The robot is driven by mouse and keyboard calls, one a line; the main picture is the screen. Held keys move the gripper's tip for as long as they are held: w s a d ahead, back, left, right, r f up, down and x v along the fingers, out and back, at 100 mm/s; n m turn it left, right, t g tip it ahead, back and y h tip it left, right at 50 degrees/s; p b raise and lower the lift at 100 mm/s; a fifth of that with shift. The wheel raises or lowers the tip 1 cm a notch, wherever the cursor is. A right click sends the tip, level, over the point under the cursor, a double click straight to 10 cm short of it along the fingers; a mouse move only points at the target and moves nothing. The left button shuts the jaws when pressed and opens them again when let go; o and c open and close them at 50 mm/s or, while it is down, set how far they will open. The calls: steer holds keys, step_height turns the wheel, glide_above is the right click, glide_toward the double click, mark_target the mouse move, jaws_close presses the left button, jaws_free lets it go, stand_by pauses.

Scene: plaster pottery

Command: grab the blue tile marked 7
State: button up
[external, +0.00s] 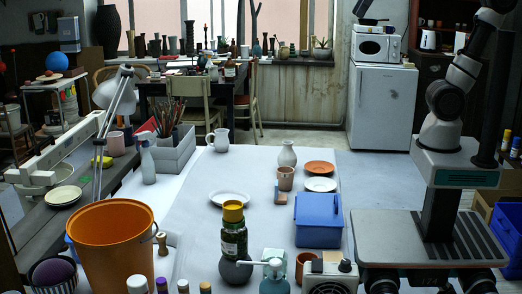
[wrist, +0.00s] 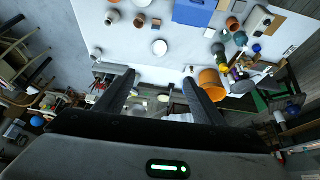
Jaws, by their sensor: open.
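I cannot make out a blue tile marked 7 in either view. A small brownish block (external: 281,198) lies on the white table (external: 185,225), left of the blue box; it also shows in the wrist view (wrist: 156,23). No number on it is legible. The blue box (external: 318,222) stands on the table's right side and shows at the top of the wrist view (wrist: 194,12). My gripper (wrist: 158,78) is open, with its two dark fingers wide apart and nothing between them. It is high up and away from the table things. In the external view it is out of frame.
A white plate (external: 230,198), a brown cup (external: 286,178), a pale vase (external: 287,155) and an orange plate (external: 319,167) stand on the table. An orange bucket (external: 112,250) and a dark jar with a yellow lid (external: 233,235) stand at the front. The table's middle left is clear.

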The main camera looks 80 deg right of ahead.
steer(key=w+d+f+g+b, duration=0.1)
steer(key=w+d+f+b, duration=0.15)
steer(key=w+b, duration=0.45)
steer(key=w+d+f+b, duration=0.1)
steer(key=w+d+b, duration=0.3)
steer(key=w, duration=0.7)
steer(key=w+f+b, duration=0.1)
steer(key=f, duration=1.7)
steer(key=w+f, duration=0.1)
steer(key=f, duration=1.8)
steer(key=w+f+b, duration=0.1)
steer(key=f, duration=1.7)
steer(key=shift+w+a+f+b, duration=0.15)
steer(key=shift+w+a+b, duration=0.15)
steer(key=shift+w+a, duration=0.1)
steer(key=shift+w+a+b+x, duration=0.15)
steer(key=shift+b+x, duration=0.25)
steer(key=shift+x, duration=1.15)
steer(key=shift+w+a+b+x, duration=0.15)
steer(key=shift+b+x, duration=0.25)
steer(key=shift+x, duration=1.15)
steer(key=shift+d, duration=0.1)
